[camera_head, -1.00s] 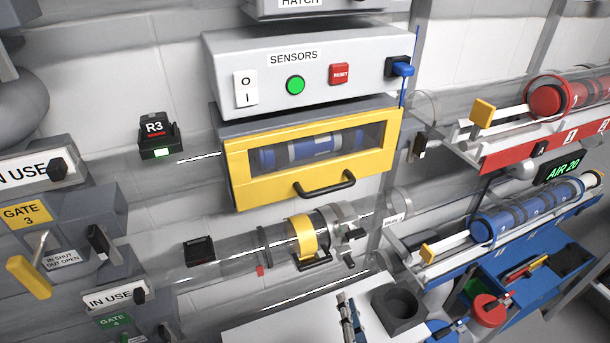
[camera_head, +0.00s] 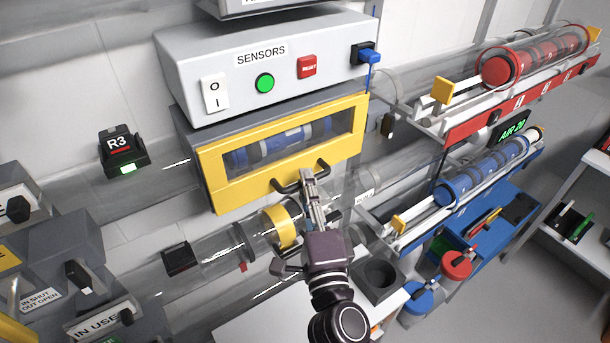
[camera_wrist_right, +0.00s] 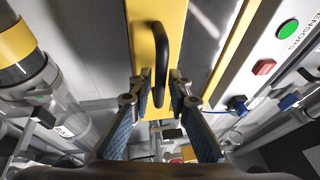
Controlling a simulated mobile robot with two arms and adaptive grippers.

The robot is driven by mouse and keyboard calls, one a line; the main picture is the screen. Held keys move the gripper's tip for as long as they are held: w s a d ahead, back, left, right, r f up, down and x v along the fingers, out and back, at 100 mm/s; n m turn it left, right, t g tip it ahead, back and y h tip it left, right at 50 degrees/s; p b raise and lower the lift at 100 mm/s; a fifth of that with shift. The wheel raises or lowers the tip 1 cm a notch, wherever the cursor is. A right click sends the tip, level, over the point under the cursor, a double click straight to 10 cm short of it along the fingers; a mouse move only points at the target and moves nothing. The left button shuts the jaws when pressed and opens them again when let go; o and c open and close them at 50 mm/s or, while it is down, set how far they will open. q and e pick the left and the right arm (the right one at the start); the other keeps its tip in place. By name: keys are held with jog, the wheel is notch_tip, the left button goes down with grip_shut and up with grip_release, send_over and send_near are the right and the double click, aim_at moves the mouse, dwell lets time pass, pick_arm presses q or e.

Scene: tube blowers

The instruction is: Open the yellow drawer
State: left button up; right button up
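The yellow drawer (camera_head: 208,170) is shut in its grey housing under the sensors box. Its front has a clear window, and a blue capsule (camera_head: 285,138) shows behind it. The black handle (camera_head: 287,186) is on the lower part of the front. My right gripper (camera_head: 308,175) is at the right part of the handle. In the right wrist view, the black handle (camera_wrist_right: 160,45) runs between the two fingertips of my right gripper (camera_wrist_right: 160,82), which are apart with gaps beside the handle. The left gripper does not show.
The sensors box (camera_head: 190,70) with a green button and red button is just above the drawer. A clear tube with a yellow ring (camera_head: 280,228) runs below it. Red (camera_head: 470,130) and blue (camera_head: 420,215) capsule racks stand at right.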

jog(key=shift+w+a+r, duration=0.1)
jog(key=shift+w, duration=0.5)
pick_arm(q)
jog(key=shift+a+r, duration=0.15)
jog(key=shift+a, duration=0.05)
pick_arm(e)
grip_shut()
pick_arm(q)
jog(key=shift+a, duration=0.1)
